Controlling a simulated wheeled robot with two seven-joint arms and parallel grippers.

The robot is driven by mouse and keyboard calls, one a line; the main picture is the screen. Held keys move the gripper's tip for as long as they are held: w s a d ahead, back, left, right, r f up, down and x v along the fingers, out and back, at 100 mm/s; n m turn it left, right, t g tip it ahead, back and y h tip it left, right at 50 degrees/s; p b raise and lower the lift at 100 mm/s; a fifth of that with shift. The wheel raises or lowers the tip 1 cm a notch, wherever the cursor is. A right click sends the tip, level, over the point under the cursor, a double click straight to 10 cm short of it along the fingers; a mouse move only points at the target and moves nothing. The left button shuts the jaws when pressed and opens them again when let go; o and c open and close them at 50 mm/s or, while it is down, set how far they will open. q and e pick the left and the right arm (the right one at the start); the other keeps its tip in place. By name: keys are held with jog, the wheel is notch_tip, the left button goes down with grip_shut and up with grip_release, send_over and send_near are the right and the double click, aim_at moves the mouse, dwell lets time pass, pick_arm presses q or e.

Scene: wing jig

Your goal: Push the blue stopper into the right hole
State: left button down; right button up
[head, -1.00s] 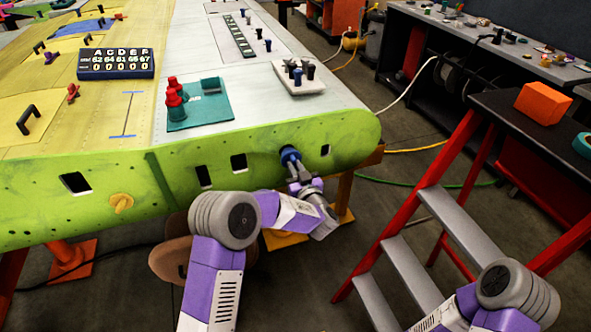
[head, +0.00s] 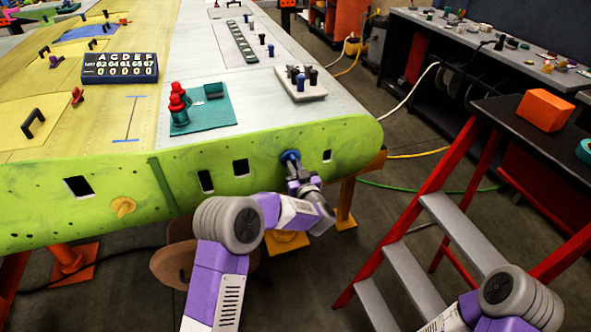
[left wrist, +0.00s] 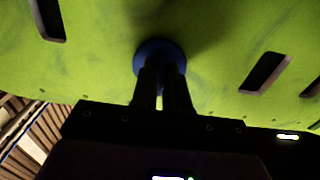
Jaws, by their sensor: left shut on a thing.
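The blue stopper (head: 290,155) is at the right part of the green wing edge (head: 262,150), its round head against the green face. My left gripper (head: 293,170) is shut on the stopper from the front. In the left wrist view, the stopper's blue disc (left wrist: 160,52) shows beyond the two dark fingers (left wrist: 161,80) of my left gripper and appears to meet the green face. The hole behind the stopper is hidden, so its exact depth cannot be told. My right gripper is out of view; only part of my right arm shows at the lower right.
A teal tray (head: 205,115) with red pieces and a white block (head: 301,84) with pegs lie on top. A red stepladder (head: 455,165) stands at right.

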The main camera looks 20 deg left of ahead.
pick_arm(q)
jog(key=shift+w+a, duration=0.25)
jog(key=shift+w, duration=0.1)
jog(key=c, duration=1.1)
grip_release()
jog(key=shift+o, duration=0.2)
jog(key=p+v, duration=0.1)
jog(key=v, duration=0.6)
jog(key=shift+s+d, duration=0.2)
jog(key=shift+s, duration=0.1)
